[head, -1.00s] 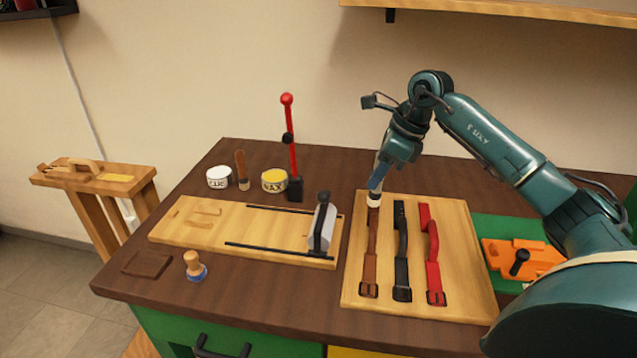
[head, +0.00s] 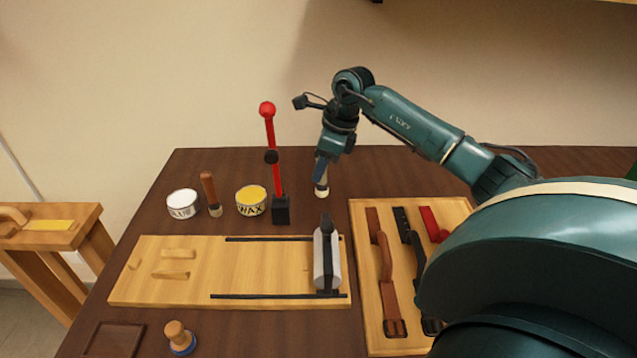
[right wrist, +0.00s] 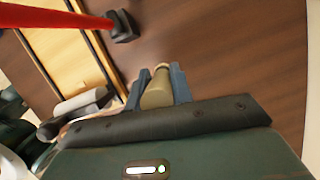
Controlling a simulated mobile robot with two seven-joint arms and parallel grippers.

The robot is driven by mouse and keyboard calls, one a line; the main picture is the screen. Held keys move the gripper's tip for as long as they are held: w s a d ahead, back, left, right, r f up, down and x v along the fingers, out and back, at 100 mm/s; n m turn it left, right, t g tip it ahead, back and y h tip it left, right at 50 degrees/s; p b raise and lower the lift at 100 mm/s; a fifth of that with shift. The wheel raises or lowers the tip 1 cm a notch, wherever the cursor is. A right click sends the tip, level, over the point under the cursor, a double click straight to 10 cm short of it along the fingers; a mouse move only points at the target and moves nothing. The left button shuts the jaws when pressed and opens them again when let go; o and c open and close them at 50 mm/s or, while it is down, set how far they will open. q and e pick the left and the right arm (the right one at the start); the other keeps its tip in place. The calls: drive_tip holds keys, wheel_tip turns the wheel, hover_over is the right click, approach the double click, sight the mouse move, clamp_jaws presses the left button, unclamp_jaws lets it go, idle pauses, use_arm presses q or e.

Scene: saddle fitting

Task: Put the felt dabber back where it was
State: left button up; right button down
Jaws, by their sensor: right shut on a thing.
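My right gripper (head: 321,172) is shut on a small upright thing with a pale lower end, which I take for the felt dabber (head: 321,192). It is over the dark worktop, right of the red lever's black base. I cannot tell whether its lower end touches the worktop. In the right wrist view, the dabber (right wrist: 157,92) is a tan rounded body between the two blue-grey fingers (right wrist: 158,84). My left gripper is not in view.
The red lever (head: 270,140) stands close left of my gripper. Left of it are a wax tin (head: 251,208), a brown-handled tool (head: 209,193) and a white tin (head: 183,211). A wooden board (head: 205,285) lies in front; a strap tray (head: 362,300) lies at right. Bare worktop surrounds the dabber.

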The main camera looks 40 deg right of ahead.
drive_tip(key=shift+w+f, duration=0.1)
drive_tip(key=shift+f, duration=2.05)
drive_tip(key=c, duration=1.2)
unclamp_jaws()
drive_tip(key=shift+f, duration=0.1)
drive_tip(key=shift+c, duration=0.2)
drive_tip(key=v, duration=1.2)
drive_tip(key=shift+a, duration=0.15)
